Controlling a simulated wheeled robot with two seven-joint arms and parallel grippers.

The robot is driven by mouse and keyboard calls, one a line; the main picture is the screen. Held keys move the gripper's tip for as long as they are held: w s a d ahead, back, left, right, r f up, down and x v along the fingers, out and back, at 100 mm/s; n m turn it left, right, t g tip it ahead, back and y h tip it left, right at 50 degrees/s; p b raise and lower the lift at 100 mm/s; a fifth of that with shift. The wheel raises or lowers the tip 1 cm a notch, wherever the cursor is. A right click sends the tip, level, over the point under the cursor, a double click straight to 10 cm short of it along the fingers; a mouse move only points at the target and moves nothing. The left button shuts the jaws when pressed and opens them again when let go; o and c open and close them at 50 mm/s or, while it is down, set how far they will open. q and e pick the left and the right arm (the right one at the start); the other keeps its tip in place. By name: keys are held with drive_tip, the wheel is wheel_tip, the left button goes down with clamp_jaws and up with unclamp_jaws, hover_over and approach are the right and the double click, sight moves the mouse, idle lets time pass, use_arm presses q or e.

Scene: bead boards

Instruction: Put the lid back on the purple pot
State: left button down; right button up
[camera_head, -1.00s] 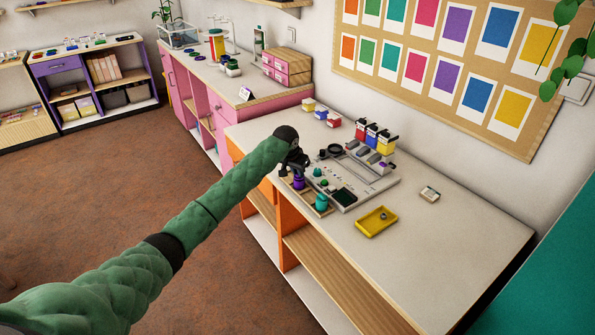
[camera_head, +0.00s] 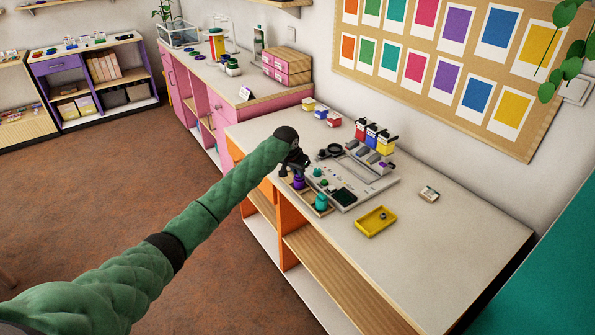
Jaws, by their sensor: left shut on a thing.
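The purple pot (camera_head: 298,183) stands in a shallow wooden tray (camera_head: 324,211) at the near left edge of the white table top, left of a grey bead board. My left gripper (camera_head: 294,171) is directly above the purple pot, pointing down. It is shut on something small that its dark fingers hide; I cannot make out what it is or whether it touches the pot. A teal pot (camera_head: 321,201) stands in the same tray, in front of the purple one. My right gripper is not in view.
The grey board (camera_head: 375,188) lies right of the tray, with a black ring (camera_head: 333,150) near its back. Red, blue and yellow boxes (camera_head: 374,136) stand behind it. A yellow tray (camera_head: 376,222) lies in front.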

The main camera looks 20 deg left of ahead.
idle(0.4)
use_arm(q)
drive_tip(key=c, duration=0.9)
unclamp_jaws()
drive_tip(key=shift+r, duration=0.1)
drive_tip(key=shift+r+p, duration=3.1)
drive_tip(key=shift+r, duration=0.35)
clamp_jaws()
